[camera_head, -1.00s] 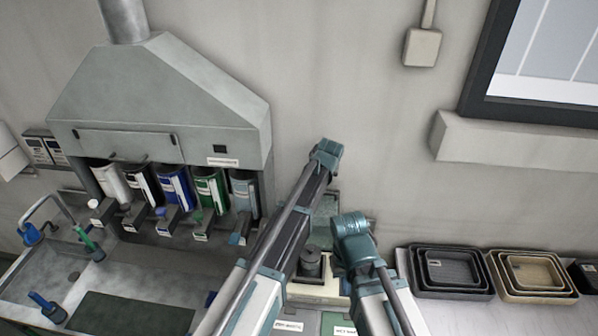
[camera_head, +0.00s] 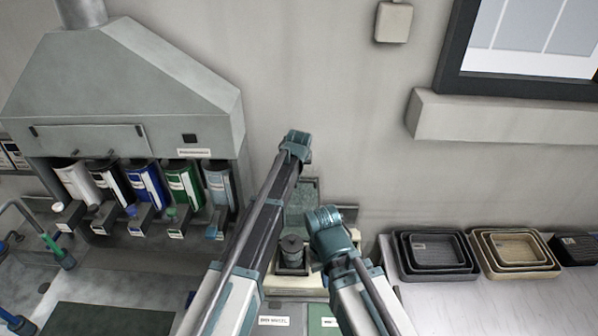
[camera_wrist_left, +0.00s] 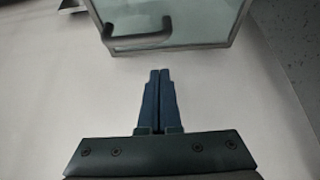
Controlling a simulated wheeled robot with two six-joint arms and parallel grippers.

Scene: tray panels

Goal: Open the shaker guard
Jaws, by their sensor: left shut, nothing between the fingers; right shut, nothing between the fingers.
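The shaker (camera_head: 292,250) stands by the wall, with a dark cylindrical part on a cream base. Its greenish clear guard (camera_head: 301,194) shows behind it, partly hidden by my arms. In the left wrist view the guard (camera_wrist_left: 188,22) has a dark bar handle (camera_wrist_left: 140,40) near its lower edge. My left gripper (camera_wrist_left: 159,74) is shut and empty, its tips below the handle in that picture and apart from it. In the head view the left fingers are hidden. My right gripper (camera_head: 325,218) is beside the shaker, shut, with its fingers hard to make out.
A grey hood (camera_head: 125,85) with several coloured bottles stands left. Nested dark trays (camera_head: 400,262) and tan trays (camera_head: 500,262) lie on the counter at right. A green mat (camera_head: 105,318) lies front left. Wall is behind the shaker.

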